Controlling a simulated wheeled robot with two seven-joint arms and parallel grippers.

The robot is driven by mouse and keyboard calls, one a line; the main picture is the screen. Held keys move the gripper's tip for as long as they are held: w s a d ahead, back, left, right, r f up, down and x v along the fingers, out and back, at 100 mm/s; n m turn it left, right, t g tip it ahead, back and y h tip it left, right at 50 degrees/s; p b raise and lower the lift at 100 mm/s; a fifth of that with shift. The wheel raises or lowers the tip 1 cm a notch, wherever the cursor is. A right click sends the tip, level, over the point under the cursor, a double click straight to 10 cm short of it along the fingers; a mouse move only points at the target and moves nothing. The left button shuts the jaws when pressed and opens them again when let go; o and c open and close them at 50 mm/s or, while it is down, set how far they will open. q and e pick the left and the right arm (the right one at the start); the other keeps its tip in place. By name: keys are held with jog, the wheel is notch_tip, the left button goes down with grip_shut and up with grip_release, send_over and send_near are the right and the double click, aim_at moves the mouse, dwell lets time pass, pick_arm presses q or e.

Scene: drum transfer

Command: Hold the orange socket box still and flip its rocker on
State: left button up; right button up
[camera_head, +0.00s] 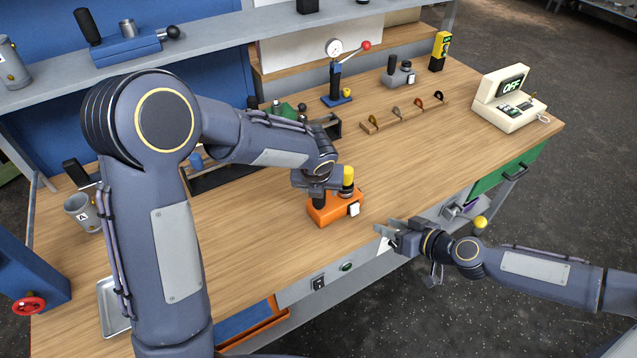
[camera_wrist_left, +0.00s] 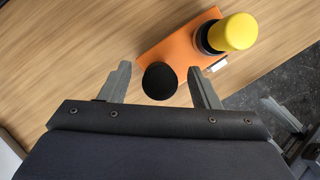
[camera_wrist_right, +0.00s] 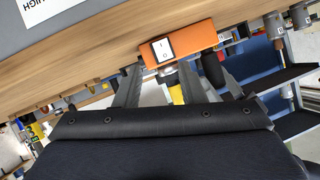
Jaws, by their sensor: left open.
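The orange socket box (camera_head: 327,217) sits on the wooden bench near its front edge. It carries a black post (camera_wrist_left: 160,82), a yellow-topped plug (camera_head: 348,177) and a white rocker (camera_head: 354,209) on its front side. The rocker also shows in the right wrist view (camera_wrist_right: 162,50); I cannot tell which way it is tipped. My left gripper (camera_head: 320,186) is above the box, open, with the black post between its fingers in the left wrist view and a gap on both sides. My right gripper (camera_head: 383,237) is open and empty, off the bench's front edge, pointing at the rocker side, apart from it.
A rack with several small pieces (camera_head: 405,114), a blue press with a gauge (camera_head: 335,85) and a cream box reading OFF (camera_head: 508,98) stand farther back. A mug (camera_head: 82,213) stands at left. The bench right of the orange box is clear.

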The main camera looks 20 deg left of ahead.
pick_arm(q)
jog(key=shift+c, duration=0.2)
jog(key=c, duration=1.2)
pick_arm(e)
jog(key=shift+c, duration=1.7)
jog(key=shift+w+a+n+g, duration=0.15)
jog(key=shift+n+g, duration=0.15)
jog(key=shift+n, duration=0.6)
jog(key=shift+c, duration=1.2)
jog(key=n+g, duration=0.1)
jog(key=n, duration=0.1)
jog(key=shift+w+n, duration=0.15)
jog(key=shift+n, duration=0.15)
grip_shut()
notch_tip(320, 180, up, 6)
jog(key=w+d+n+g+h, duration=0.1)
jog(key=d+n+g+h, duration=0.1)
jog(key=n, duration=1.2)
jog(key=g+h, duration=0.1)
jog(key=g, duration=0.1)
jog(key=shift+d+g+h, duration=0.15)
jog(key=shift+g+h, duration=0.25)
